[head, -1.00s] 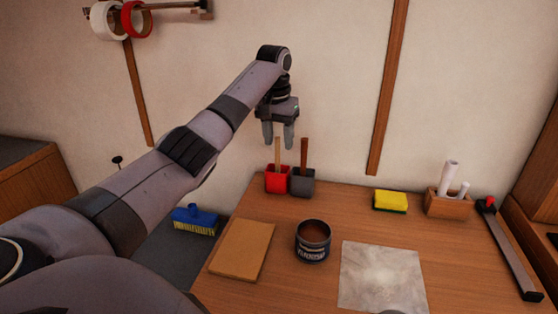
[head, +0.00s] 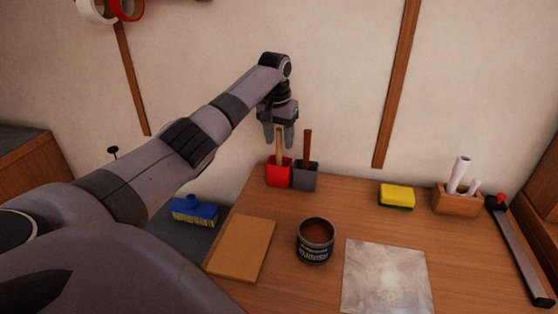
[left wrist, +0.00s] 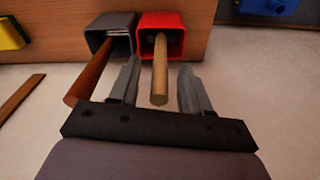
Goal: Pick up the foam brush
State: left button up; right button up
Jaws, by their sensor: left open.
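A round pale wooden handle (head: 279,146) stands up from a red cup (head: 278,174) at the back left of the table. It is probably the foam brush's handle; its head is hidden inside the cup. My left gripper (head: 280,137) is open, pointing down over the red cup, with the handle's upper end between its fingers. In the left wrist view the pale handle (left wrist: 160,80) lies between the two fingers with a gap on each side. The red cup (left wrist: 160,22) is beyond the fingertips. My right gripper is not in view.
A grey cup (head: 305,178) with a reddish-brown handle (head: 307,145) stands right beside the red cup. The wall is close behind. A varnish can (head: 315,242), a tan board (head: 240,248), a grey sheet (head: 386,278) and a yellow sponge (head: 397,195) are on the table.

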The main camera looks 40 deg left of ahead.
pick_arm(q)
jog(key=shift+f, duration=0.5)
grip_shut()
jog(key=shift+w+r, duration=0.1)
